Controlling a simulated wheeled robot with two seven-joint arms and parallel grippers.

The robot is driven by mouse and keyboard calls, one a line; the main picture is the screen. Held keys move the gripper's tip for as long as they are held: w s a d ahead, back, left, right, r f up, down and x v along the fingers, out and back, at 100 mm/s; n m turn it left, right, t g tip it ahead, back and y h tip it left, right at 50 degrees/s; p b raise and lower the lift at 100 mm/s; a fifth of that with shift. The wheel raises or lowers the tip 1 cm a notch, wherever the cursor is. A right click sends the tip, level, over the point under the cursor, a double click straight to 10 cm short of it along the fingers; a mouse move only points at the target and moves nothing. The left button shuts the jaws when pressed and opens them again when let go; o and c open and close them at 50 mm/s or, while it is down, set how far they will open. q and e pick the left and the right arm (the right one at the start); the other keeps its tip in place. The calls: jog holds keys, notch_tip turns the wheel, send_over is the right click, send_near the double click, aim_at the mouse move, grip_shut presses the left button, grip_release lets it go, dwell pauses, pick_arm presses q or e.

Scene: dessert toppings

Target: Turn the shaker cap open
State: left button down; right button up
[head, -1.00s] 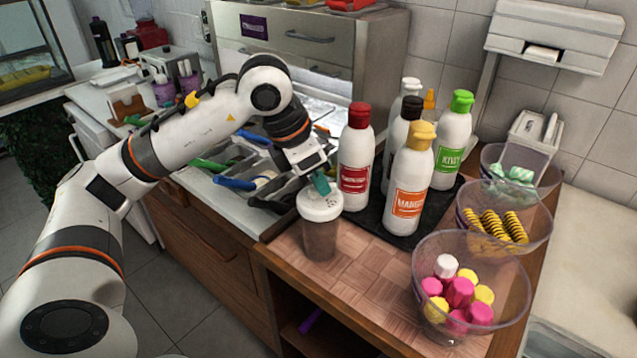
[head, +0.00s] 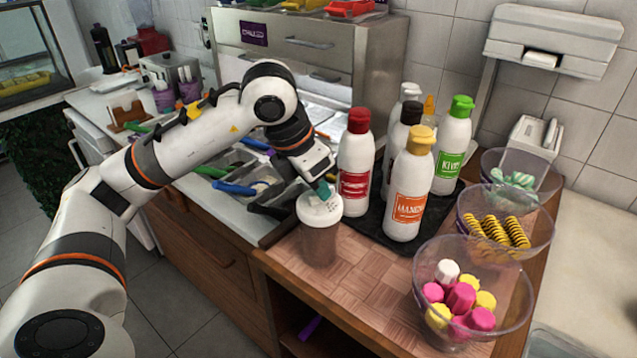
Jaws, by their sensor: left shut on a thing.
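The shaker (head: 319,246) stands upright near the left edge of the wooden counter. It has a brown, see-through body and a white cap (head: 318,210) with small marks on its top. My left gripper (head: 323,191) comes down over the cap from above and behind, its teal fingertip at the cap's upper edge. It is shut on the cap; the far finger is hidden. My right gripper is not in view.
Several sauce bottles, with a red-capped bottle (head: 355,165) and an orange-label bottle (head: 410,190) in front, stand close to the right on a black mat (head: 372,228). A candy bowl (head: 505,262) is at the front right. Wooden counter (head: 365,290) is clear before the shaker.

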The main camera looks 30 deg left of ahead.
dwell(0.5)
pick_arm(q)
jog(key=c, duration=1.5)
grip_release()
jog(key=v, duration=1.2)
